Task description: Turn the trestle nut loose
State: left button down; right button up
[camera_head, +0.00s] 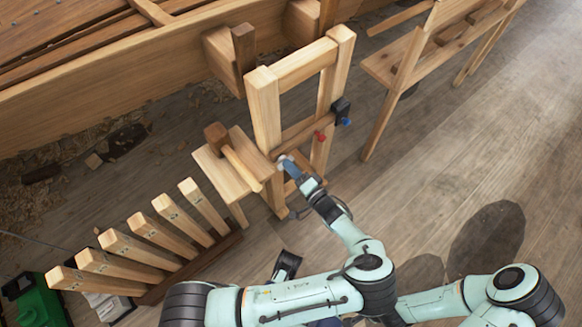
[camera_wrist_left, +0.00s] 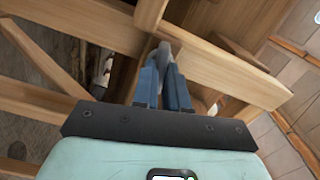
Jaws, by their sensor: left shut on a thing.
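The wooden trestle (camera_head: 264,108) stands upright beside the hull, with a crossbar (camera_head: 300,132) between its posts. My left gripper (camera_head: 287,164) is at the lower part of its near post. In the left wrist view its blue fingers (camera_wrist_left: 164,78) are shut on a small grey piece (camera_wrist_left: 163,50) at the timber, which looks like the trestle nut. The fingers hide most of the nut, and I cannot tell how far it is turned. My right arm (camera_head: 435,304) comes in from the right, but I cannot make out its gripper.
A rack of several wooden pieces (camera_head: 150,230) is at lower left, near a green box (camera_head: 38,303). A red knob (camera_head: 320,136) and black clamp (camera_head: 341,108) sit at the trestle's right. Floor at right is clear.

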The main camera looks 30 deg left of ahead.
pick_arm(q)
jog(key=c, duration=1.2)
grip_release()
jog(key=shift+o, duration=0.2)
jog(key=v, duration=1.3)
jog(key=shift+d, duration=0.25)
pick_arm(e)
jog(key=shift+s+a+r, duration=0.15)
jog(key=shift+s+r, duration=0.15)
jog(key=shift+s, duration=0.1)
pick_arm(q)
jog(key=shift+s, duration=0.1)
